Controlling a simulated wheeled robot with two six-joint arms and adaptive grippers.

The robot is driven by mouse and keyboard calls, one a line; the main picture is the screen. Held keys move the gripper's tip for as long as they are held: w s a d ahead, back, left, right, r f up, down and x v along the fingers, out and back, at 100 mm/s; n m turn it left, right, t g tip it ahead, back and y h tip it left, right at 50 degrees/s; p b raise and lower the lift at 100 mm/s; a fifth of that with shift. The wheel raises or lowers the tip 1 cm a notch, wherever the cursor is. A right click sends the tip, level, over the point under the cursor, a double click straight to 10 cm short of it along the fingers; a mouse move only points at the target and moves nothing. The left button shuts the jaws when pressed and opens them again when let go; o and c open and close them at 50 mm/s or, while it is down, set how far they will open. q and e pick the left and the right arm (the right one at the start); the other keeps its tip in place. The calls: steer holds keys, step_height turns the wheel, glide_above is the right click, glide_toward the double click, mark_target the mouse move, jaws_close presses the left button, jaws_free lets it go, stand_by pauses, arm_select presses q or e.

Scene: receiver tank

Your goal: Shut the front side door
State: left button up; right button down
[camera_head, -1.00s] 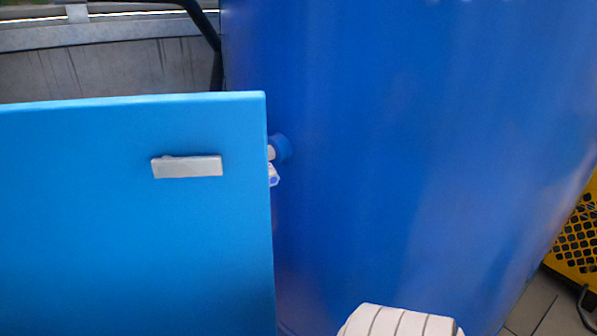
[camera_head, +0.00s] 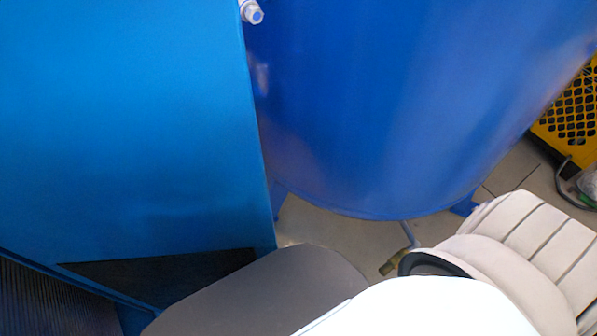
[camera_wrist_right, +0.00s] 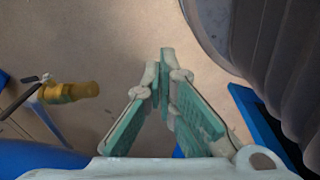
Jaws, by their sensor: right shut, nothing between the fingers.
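A flat light blue panel (camera_head: 130,120), which looks like the front side door, fills the left of the head view. Its right edge stands in front of the dark blue tank (camera_head: 400,90). Its grey handle is out of the picture now, and I cannot tell how far the door stands open. My right gripper (camera_wrist_right: 165,60) shows in the right wrist view. Its green-padded fingers meet at the tips, shut and empty, above the floor and apart from the door. My left gripper is out of view.
A brass valve (camera_wrist_right: 70,92) sticks out low near the tank; it also shows in the head view (camera_head: 392,262). A dark opening (camera_head: 165,275) lies below the panel. A yellow crate (camera_head: 570,110) stands at right. Tiled floor (camera_head: 340,240) shows below the tank.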

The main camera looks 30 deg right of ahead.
steer(key=w+a+r+m+t+y+b, duration=0.1)
steer(key=w+r+m+y+b, duration=0.15)
steer(key=w, duration=0.45)
steer(key=w+a+r+m+t+y+b, duration=0.1)
steer(key=w+r+y, duration=0.3)
steer(key=w, duration=0.2)
steer(key=w+a+r+m+y+b, duration=0.1)
steer(key=w+a+r+y+b, duration=0.15)
steer(key=w, duration=0.45)
steer(key=w+a+r+n+y+b, duration=0.15)
steer(key=r+y, duration=0.35)
steer(key=r, duration=0.7)
steer(key=w+a+r+n+y, duration=0.1)
steer(key=w+r+n+y, duration=0.25)
steer(key=r, duration=0.85)
arm_select(q)
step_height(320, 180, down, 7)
steer(key=p, duration=0.1)
arm_select(e)
steer(key=w+a, duration=0.1)
steer(key=a, duration=0.8)
steer(key=shift+w+f+m+y, duration=0.2)
steer(key=shift+f+m+y, duration=0.15)
steer(key=shift+y, duration=0.1)
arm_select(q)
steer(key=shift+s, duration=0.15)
arm_select(e)
steer(key=shift+a+t, duration=0.1)
steer(key=shift+t, duration=0.2)
